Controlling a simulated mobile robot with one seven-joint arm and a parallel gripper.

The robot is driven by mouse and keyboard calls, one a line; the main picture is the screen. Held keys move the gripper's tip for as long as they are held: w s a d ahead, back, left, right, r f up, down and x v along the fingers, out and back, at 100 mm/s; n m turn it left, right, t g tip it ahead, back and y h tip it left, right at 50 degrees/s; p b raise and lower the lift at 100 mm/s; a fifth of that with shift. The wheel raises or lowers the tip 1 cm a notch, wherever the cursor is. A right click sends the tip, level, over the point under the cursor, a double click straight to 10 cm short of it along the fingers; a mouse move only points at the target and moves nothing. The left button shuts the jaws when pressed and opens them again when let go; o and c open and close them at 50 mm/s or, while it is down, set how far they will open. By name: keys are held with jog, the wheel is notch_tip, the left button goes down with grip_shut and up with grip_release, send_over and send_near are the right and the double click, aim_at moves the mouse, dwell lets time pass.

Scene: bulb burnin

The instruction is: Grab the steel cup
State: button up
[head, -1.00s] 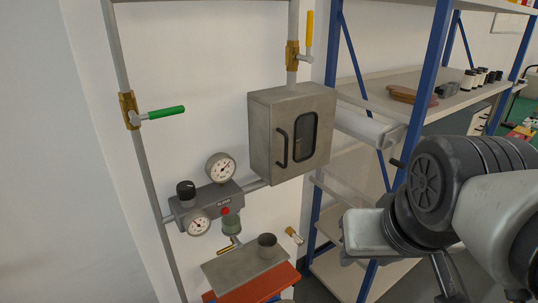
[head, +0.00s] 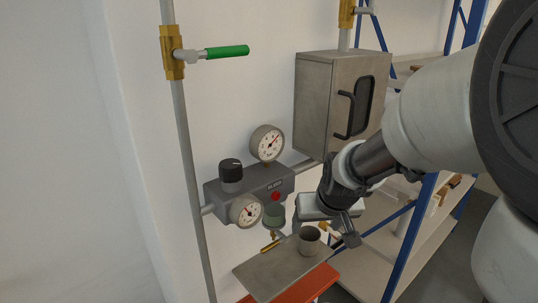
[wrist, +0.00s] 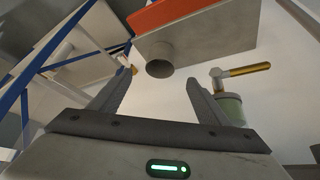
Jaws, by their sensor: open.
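The steel cup (head: 309,241) is a small grey open-topped cup, standing upright on a grey metal plate (head: 268,276). In the wrist view the cup (wrist: 159,62) shows beyond the fingertips, roughly centred between them, against the plate (wrist: 215,35). My gripper (head: 338,233) is open and empty, beside the cup on its right and close to it in the head view. In the wrist view my gripper (wrist: 160,80) has both fingers spread with nothing between them. The exact gap to the cup is hard to tell.
A red surface (head: 312,285) lies under the plate. A gauge block (head: 250,190) with a green-tinted bowl (head: 274,215) is on the wall behind left. A brass valve (head: 270,246) is behind the plate. A steel cabinet (head: 315,105) hangs above; blue-framed shelving (head: 424,210) stands right.

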send_near(309, 235)
jog(key=f, duration=0.1)
jog(key=shift+a+b+x, duration=0.2)
jog(key=shift+b+x, duration=0.1)
jog(key=shift+x, duration=1.15)
jog(key=shift+a+b+x, duration=0.2)
jog(key=shift+b+x, duration=0.05)
jog(key=shift+x, duration=1.15)
jog(key=shift+s, duration=0.25)
jog(key=shift+c, duration=0.4)
jog(key=c, duration=1)
